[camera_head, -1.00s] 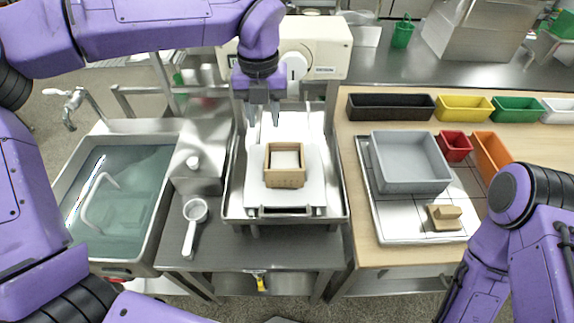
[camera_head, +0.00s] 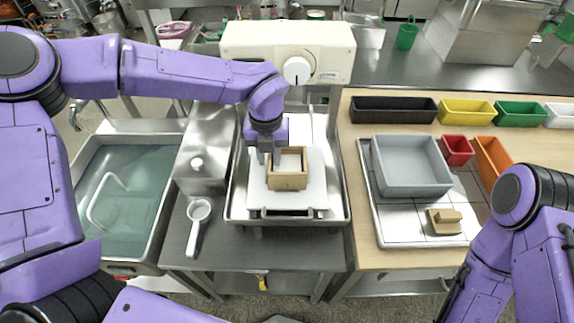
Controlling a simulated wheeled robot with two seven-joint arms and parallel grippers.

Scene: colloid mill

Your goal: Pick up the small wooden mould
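The small wooden mould (camera_head: 288,182), a square open-topped wooden frame with a pale inside, sits on the white plate (camera_head: 258,196) in the middle. My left gripper (camera_head: 269,160) points down at the mould's left rear side, with its fingertips at the left wall. The fingers are small and partly merge with the wall, so I cannot tell whether they are shut on it. The mould appears to rest on the plate. My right arm is at the lower right; its gripper is out of view.
A wooden block with a raised grip (camera_head: 443,222) and a grey bin (camera_head: 412,185) stand on the tray (camera_head: 400,234) at the right. Several coloured bins line the table behind. A white ladle (camera_head: 198,214) lies left of the plate, beside the water-filled sink (camera_head: 125,200).

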